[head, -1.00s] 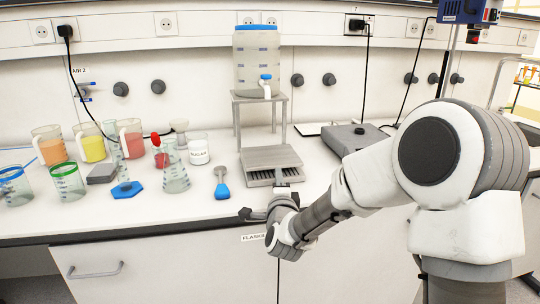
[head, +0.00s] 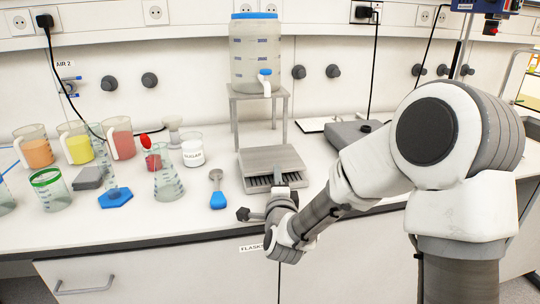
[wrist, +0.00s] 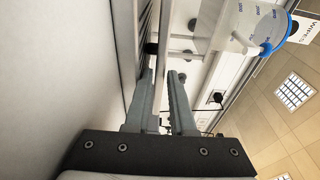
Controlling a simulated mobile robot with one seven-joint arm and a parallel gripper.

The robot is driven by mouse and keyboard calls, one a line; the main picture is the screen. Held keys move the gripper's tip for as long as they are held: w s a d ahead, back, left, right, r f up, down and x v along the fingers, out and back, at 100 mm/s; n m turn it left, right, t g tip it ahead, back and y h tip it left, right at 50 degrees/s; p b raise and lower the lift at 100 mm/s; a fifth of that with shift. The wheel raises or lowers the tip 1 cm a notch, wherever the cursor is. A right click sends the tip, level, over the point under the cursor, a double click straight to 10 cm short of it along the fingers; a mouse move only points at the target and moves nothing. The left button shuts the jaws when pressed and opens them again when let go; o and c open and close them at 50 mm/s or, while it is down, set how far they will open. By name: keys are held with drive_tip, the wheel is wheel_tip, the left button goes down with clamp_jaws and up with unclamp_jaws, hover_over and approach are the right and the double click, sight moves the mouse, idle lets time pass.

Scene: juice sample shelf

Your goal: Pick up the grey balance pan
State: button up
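A flat grey plate (head: 270,157), which looks like the grey balance pan, lies on a low base with a dark slatted front, in front of the dispenser stand in the head view. My gripper (head: 280,190) is at the front edge of this base, low over the counter edge. In the wrist view my gripper (wrist: 160,75) has its two fingers apart. A thin pale strip, perhaps the plate's edge, shows between them, and I cannot tell if they touch it. My wrist hides part of the counter edge.
A clear dispenser (head: 255,55) with a blue lid stands on a grey stand (head: 285,110) behind. A blue-handled spoon (head: 217,190), flask (head: 167,180) and sugar jar (head: 192,152) stand left. A grey device (head: 355,133) is right. A smaller grey slab (head: 90,177) lies left.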

clamp_jaws()
drive_tip(key=shift+r, duration=0.1)
idle(1.4)
